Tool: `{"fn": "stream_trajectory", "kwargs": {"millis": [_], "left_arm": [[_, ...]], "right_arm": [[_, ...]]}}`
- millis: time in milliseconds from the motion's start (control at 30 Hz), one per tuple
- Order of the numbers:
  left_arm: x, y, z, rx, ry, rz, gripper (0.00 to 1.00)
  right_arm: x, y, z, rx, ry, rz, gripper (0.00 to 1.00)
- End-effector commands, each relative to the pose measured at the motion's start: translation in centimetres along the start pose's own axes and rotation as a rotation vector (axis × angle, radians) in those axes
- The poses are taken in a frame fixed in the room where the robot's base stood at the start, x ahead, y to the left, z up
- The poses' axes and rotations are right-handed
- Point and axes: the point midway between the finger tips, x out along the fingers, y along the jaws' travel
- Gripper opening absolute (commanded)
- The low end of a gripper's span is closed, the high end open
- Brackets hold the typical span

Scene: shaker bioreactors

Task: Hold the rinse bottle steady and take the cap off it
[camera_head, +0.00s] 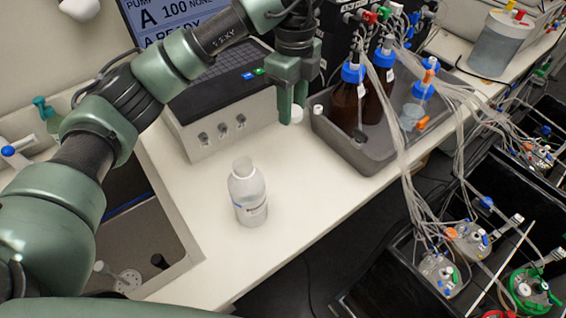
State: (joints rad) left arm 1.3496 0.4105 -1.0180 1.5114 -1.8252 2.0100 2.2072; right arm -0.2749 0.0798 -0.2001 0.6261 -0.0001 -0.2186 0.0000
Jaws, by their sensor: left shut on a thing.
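The white rinse bottle (249,204) stands upright on the white bench, near its front edge. Its pale neck points up and shows no separate cap on it. My left gripper (292,112) is up and to the right of the bottle, well apart from it, beside the grey tray. It points down and is shut on a small white cap (296,115) at its fingertips. The fingers partly hide the cap. My right gripper is not in view.
A grey tray (352,152) with brown bottles (345,105) stands close right of my left gripper. A pump unit (222,122) is behind, and a sink (165,245) is at left. Tubes (405,180) hang over the front edge. The bench around the bottle is clear.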

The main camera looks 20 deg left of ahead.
Motion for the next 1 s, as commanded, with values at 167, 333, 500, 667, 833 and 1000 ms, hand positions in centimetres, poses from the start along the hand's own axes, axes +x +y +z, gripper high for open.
{"fn": "stream_trajectory", "kwargs": {"millis": [167,333,500,667,833,1000], "left_arm": [[4.9,0.2,-0.2,0.003,0.007,0.008,0.00],[9.1,0.2,-0.1,0.002,0.002,0.007,0.00],[12.7,0.2,-0.1,0.003,0.001,0.005,0.00],[14.2,0.1,-0.1,0.003,0.001,0.002,0.00],[16.4,0.2,-0.1,0.003,0.001,0.005,0.00],[18.4,0.1,-0.1,0.003,0.000,0.002,0.00]], "right_arm": [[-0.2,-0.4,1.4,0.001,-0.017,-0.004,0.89],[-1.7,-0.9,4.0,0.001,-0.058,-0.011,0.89],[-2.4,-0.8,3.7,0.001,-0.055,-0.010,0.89],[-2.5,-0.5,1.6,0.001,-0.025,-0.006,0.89],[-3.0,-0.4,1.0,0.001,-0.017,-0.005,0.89],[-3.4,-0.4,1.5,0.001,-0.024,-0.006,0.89]]}}
